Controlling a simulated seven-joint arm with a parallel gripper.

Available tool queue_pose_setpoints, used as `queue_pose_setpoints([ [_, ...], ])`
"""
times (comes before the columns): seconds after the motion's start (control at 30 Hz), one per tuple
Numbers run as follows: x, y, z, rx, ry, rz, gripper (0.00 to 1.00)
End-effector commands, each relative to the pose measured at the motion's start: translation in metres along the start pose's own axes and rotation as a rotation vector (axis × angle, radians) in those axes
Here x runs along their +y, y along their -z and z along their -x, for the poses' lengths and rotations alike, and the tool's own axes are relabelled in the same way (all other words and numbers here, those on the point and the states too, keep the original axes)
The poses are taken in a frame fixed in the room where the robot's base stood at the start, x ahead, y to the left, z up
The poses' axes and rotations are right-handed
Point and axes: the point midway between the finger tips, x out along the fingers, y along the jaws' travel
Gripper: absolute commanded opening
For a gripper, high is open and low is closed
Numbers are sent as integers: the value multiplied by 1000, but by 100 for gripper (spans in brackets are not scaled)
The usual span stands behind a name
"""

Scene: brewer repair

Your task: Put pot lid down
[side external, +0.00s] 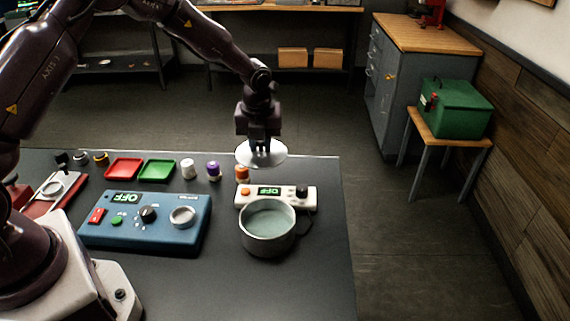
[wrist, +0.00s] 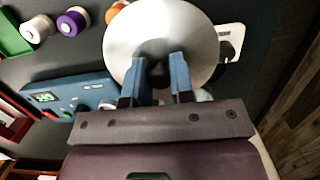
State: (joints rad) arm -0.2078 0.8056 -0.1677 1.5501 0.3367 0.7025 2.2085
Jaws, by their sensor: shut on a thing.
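The pot lid (side external: 272,158) is a pale, round disc held in the air above the back of the table. My gripper (side external: 262,143) is shut on it from above. In the wrist view the lid (wrist: 150,30) is a silvery disc, and the gripper fingers (wrist: 160,80) meet at its middle, where the knob is hidden or dark. The grey pot (side external: 267,238) stands open on the table, nearer the camera than the lid, with a pale interior. In the wrist view the lid and gripper hide most of the pot.
A white device with an OFF display (side external: 290,192) sits just behind the pot. A blue control box (side external: 145,222) stands to the left. Red (side external: 124,169) and green (side external: 157,170) trays and several small spools line the back. The table's right edge is close to the pot; bare table lies in front.

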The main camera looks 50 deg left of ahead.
Motion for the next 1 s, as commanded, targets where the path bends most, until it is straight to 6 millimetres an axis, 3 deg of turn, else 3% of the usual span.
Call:
queue_pose_setpoints([
  [0.17, -22, -25, -22, 1, 0, 1, 0],
  [0.3, -35, -38, -52, 1, -2, 1, 0],
  [0.43, -44, -47, -70, 0, -1, 2, 0],
  [0.67, -50, -53, -81, 0, 0, 1, 0],
  [0.9, -51, -50, -111, 0, -2, 1, 0],
  [1.0, -51, -50, -114, -1, 0, 2, 0],
])
